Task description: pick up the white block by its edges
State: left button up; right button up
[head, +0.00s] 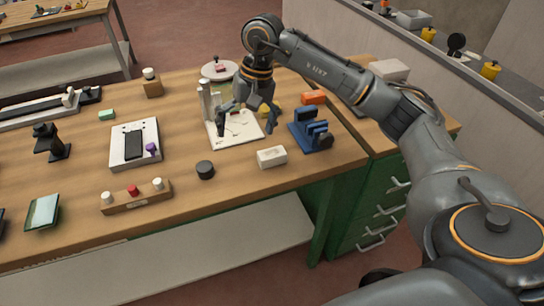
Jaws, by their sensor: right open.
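A small white block (271,157) lies flat on the wooden workbench (235,185), near its front edge and left of the blue stand. My right gripper (247,127) is open, pointing down over a white sheet with thin lines (236,138). It is behind and a little left of the white block, apart from it, with nothing seen between its fingers. Its height above the sheet is hard to tell. My left gripper is not in view.
A blue slotted stand (312,136) is close right of the block, with an orange piece (313,97) behind. A black round knob (205,170) is to the left. White posts (206,98) stand beside the gripper. Bare wood lies in front of the block.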

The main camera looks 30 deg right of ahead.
jog(key=d+r+h, duration=0.2)
jog(key=d, duration=0.4)
jog(key=p, duration=0.2)
send_over(272, 153)
jog(key=shift+n+g+h, duration=0.3)
notch_tip(272, 153, down, 8)
jog(key=shift+f, duration=0.1)
notch_tip(272, 153, down, 4)
jog(key=shift+f+p, duration=0.25)
jog(key=shift+p, duration=0.7)
jog(key=shift+w+f, duration=0.1)
jog(key=shift+f, duration=0.35)
jog(key=shift+c, duration=0.4)
jog(key=c, duration=1.2)
jog(key=shift+r, duration=0.1)
